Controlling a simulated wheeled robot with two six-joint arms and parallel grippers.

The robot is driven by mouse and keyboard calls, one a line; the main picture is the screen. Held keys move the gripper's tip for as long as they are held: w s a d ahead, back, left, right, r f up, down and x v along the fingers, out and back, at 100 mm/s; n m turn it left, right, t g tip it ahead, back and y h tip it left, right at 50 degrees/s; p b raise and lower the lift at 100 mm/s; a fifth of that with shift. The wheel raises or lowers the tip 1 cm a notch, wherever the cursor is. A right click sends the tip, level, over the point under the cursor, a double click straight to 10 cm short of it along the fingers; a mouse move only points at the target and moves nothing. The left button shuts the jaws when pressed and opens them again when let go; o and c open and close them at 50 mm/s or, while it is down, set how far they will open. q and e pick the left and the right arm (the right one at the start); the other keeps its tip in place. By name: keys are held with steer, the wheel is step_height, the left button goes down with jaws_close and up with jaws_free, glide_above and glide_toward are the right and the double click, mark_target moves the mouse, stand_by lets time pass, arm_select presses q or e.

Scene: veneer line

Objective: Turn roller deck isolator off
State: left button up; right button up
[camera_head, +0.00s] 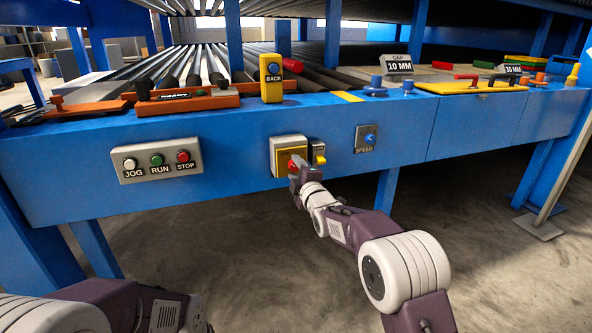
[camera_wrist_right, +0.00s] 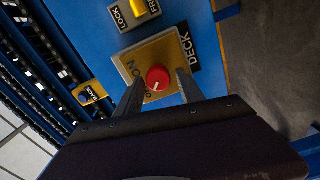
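The roller deck isolator (camera_head: 278,155) is a yellow plate in a pale box on the blue front beam, with a red rotary knob (camera_wrist_right: 158,79). A black label beside it in the right wrist view reads DECK. The word ON shows on the plate; other lettering is partly hidden by a finger. A small white mark shows on the knob's lower left. My right gripper (camera_wrist_right: 160,82) is open, one finger on each side of the knob, with small gaps visible. In the head view the gripper (camera_head: 294,170) covers part of the isolator. My left gripper is out of view; only its arm shows.
A yellow LOCK/FREE switch (camera_head: 319,158) sits close right of the isolator. A SPEED knob (camera_head: 370,138) is further right. A JOG, RUN, STOP panel (camera_head: 157,160) is left. A yellow BACK pendant (camera_head: 271,78) stands above on the beam's edge. Below the beam is open floor.

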steer(key=shift+r, duration=0.1)
steer(key=shift+s+d, duration=0.1)
steer(key=shift+s, duration=0.2)
steer(key=p+v, duration=0.3)
steer(key=v, duration=0.5)
steer(key=shift+s, duration=0.25)
